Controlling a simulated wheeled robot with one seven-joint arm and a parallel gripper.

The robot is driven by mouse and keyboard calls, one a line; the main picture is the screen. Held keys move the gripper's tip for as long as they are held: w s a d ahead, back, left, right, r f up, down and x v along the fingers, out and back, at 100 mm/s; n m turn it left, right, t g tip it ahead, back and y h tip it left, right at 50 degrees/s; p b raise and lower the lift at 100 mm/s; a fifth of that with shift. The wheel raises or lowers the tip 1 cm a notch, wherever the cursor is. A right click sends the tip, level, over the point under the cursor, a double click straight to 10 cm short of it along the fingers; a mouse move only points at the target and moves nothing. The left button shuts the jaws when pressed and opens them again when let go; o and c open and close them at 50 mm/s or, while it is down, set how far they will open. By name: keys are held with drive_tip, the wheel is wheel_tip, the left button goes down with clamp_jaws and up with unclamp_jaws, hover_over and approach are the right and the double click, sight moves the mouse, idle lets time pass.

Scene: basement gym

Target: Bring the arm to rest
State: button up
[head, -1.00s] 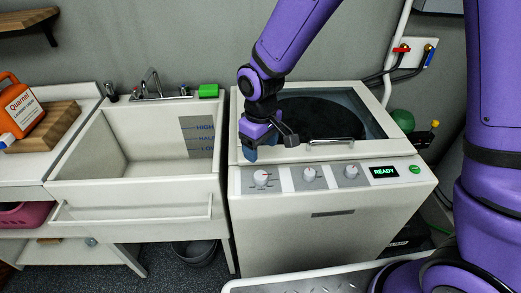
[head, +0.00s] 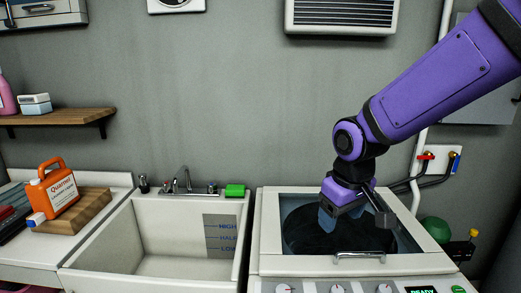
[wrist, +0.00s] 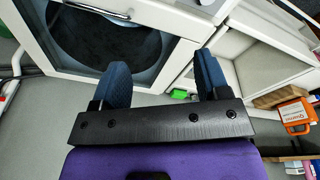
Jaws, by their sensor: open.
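My purple arm reaches in from the upper right in the head view. My gripper (head: 352,212) hangs in front of the washer's glass lid. In the wrist view my gripper (wrist: 160,82) shows two blue fingers spread wide apart, with nothing between them. The washer (head: 268,235) stands below it with its lid closed, a dark drum showing through the glass. The washer also fills the upper left of the wrist view (wrist: 70,75). I cannot tell the exact gap between fingers and lid.
A utility sink (head: 165,265) with a faucet and a green sponge (head: 235,190) is left of the washer. An orange detergent jug (head: 58,190) stands on a wooden board. A shelf (head: 60,117) and a wall vent (head: 342,14) are on the wall. Hoses run at the right.

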drive_tip(key=s+d+r+m+t, duration=0.1)
drive_tip(key=s+d+r+m, duration=0.1)
drive_tip(key=s+d+r, duration=0.4)
drive_tip(key=s+d+r+m+t, duration=0.2)
drive_tip(key=s+d+r, duration=0.4)
drive_tip(key=s, duration=0.4)
drive_tip(key=shift+s+d+m, duration=0.3)
drive_tip(key=shift+d+m, duration=0.5)
drive_tip(key=shift+d, duration=0.1)
drive_tip(key=shift+w, duration=0.1)
drive_tip(key=shift+c, duration=0.6)
